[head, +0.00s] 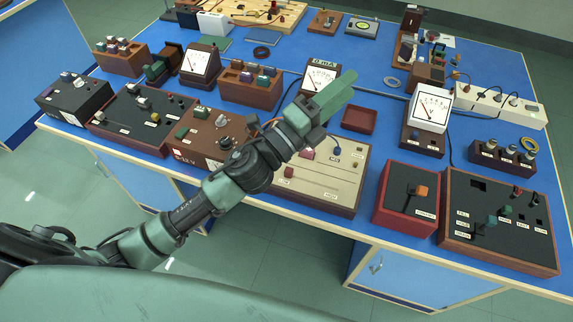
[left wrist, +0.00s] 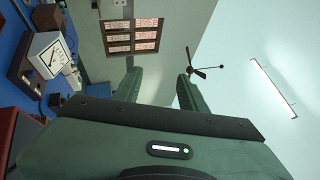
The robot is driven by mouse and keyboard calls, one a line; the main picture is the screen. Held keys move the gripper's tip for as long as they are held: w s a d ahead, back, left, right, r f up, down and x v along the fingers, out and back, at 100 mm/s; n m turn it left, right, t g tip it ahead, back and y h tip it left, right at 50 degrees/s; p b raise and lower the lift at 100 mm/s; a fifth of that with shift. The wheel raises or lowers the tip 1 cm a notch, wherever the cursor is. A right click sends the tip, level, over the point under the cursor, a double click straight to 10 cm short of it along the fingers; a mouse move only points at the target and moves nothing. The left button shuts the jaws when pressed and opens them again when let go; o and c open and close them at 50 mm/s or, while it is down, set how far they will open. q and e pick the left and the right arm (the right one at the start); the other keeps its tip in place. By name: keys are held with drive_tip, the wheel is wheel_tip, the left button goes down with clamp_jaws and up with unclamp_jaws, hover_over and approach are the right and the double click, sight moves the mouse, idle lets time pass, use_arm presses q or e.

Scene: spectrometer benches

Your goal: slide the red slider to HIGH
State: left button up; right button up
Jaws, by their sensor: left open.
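The beige slider box (head: 315,186) stands at the front edge of the blue bench, partly hidden behind my left arm. A dark red knob (head: 307,154) shows near its upper left, close beside my left wrist. A blue knob (head: 337,150) is to the right of it. The small labels on the box are too small to read surely, so I cannot tell which end is HIGH. My left gripper (head: 343,92) is open and empty, raised above the bench beyond the box. Its two fingers stand apart in the left wrist view (left wrist: 158,88). My right gripper is not in view.
To the right of the beige box stand a red box (head: 390,210) with an orange knob and a dark panel (head: 480,240) in a wooden frame. A brown box (head: 205,150) stands to the left. White meters (head: 430,110) and a small red tray (head: 359,119) are behind.

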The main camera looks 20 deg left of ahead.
use_arm(q)
drive_tip(key=s+d+m+g+h, duration=0.1)
drive_tip(key=d+m+g+h, duration=0.4)
drive_tip(key=m, duration=0.4)
drive_tip(key=m+g+y, duration=1.3)
drive_tip(key=m, duration=0.6)
approach(288, 170)
drive_tip(key=f, duration=0.1)
drive_tip(key=p+x, duration=0.2)
drive_tip(key=x, duration=0.4)
drive_tip(key=shift+d+f, duration=0.1)
drive_tip(key=shift+d, duration=0.15)
drive_tip(key=shift+d+f, duration=0.2)
drive_tip(key=shift+f, duration=0.45)
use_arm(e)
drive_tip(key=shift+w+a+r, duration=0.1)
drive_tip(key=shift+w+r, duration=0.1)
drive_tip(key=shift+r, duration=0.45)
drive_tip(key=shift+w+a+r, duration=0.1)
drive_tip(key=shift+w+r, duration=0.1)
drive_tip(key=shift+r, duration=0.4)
